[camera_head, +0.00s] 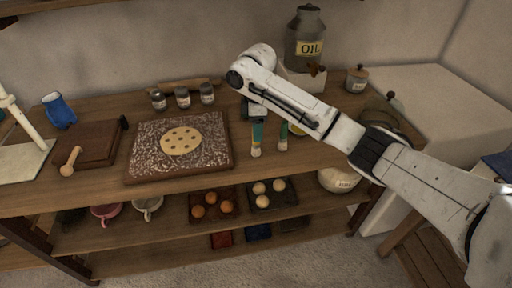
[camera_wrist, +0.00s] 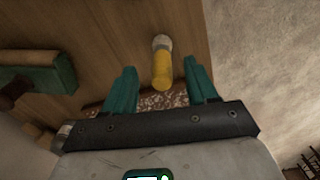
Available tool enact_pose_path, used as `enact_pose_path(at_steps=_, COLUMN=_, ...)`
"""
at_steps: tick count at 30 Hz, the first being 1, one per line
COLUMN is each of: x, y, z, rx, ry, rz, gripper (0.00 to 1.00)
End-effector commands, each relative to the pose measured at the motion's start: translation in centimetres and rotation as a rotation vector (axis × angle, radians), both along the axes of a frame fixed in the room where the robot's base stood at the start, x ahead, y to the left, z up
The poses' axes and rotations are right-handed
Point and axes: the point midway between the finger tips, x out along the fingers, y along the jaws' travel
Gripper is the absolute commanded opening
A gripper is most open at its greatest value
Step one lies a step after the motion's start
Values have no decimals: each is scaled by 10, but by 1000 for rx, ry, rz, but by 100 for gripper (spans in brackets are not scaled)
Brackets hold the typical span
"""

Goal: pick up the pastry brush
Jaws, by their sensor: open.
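A yellow, rod-like thing with a pale end, which looks like the pastry brush (camera_wrist: 162,68), shows between the fingers in the wrist view. In the wrist view the fingers of my gripper (camera_wrist: 160,85) stand apart on either side of the yellow thing, with gaps. I cannot tell how high they are above the counter.
The dark speckled board (camera_head: 215,160) with flattened dough (camera_head: 181,141) lies left of my gripper. The oil can (camera_head: 306,45) stands behind it, several small jars (camera_head: 183,97) at the back. Trays of eggs (camera_head: 213,206) sit on the shelf below. A lidded pot (camera_head: 356,79) stands right.

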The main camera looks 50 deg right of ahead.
Motion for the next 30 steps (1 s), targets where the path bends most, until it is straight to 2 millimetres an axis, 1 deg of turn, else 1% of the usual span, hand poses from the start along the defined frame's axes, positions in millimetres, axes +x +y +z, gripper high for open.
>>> enact_pose_path(at_steps=5, x=0, y=1, z=-12, rx=-1, ry=1, rz=0, gripper=57)
enact_pose_path(at_steps=12, x=0, y=3, z=-46, rx=0, ry=1, rz=-1, gripper=57)
enact_pose_path(at_steps=15, x=1, y=3, z=-54, rx=1, ry=-1, rz=-1, gripper=57)
enact_pose_path(at_steps=23, x=1, y=3, z=-57, rx=1, ry=-1, rz=0, gripper=57)
enact_pose_path(at_steps=30, x=1, y=3, z=-57, rx=1, ry=-1, rz=0, gripper=35)
